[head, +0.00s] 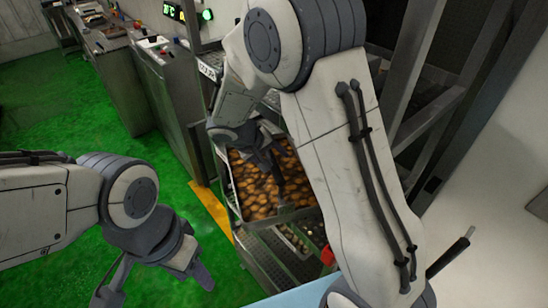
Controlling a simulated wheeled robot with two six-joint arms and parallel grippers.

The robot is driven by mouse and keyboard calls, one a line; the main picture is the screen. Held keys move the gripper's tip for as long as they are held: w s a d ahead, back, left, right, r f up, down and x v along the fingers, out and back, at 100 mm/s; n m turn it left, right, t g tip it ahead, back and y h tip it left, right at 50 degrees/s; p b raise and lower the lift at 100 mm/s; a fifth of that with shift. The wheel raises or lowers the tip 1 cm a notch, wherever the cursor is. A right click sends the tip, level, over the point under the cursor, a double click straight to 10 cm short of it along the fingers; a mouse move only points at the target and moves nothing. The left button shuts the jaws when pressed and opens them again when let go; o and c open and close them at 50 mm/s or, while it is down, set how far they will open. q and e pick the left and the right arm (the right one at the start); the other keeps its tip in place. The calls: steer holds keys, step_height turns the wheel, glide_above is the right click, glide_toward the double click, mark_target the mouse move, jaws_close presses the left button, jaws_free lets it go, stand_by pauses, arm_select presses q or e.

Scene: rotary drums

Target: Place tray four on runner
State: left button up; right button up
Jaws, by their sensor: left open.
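A tray (233,190) full of brown round pieces is in the middle of the head view, above dark metal slats or rails (268,258). I cannot tell whether the tray rests on them, or which part is the runner. My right gripper (277,172) reaches down over the tray. Its fingers are dark and small against the contents, so its grip on the tray is unclear. My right arm hides the tray's right and far sides. My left gripper (155,282) is open and empty at the lower left, well apart from the tray.
A metal frame (415,80) with shelves stands behind my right arm. Grey control cabinets (165,95) and a lit green display (170,11) are at the back left. A yellow floor strip (212,205) runs left of the tray. The green floor (60,110) at the left is clear.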

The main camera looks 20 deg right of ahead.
steer(key=shift+r, duration=0.1)
steer(key=shift+a+r, duration=0.2)
steer(key=b+v, duration=0.2)
steer(key=v, duration=0.9)
steer(key=s+a+f+n+g+y, duration=0.1)
steer(key=s+a+n+y, duration=0.1)
steer(key=s, duration=0.6)
steer(key=s+a+f+n+g+y, duration=0.1)
steer(key=s+a+f+n+y, duration=0.1)
steer(key=s, duration=0.6)
steer(key=s+a+f+n+y, duration=0.2)
steer(key=s+a+n+y, duration=0.1)
steer(key=s, duration=0.6)
steer(key=shift+a+g, duration=0.4)
steer(key=shift+a, duration=0.05)
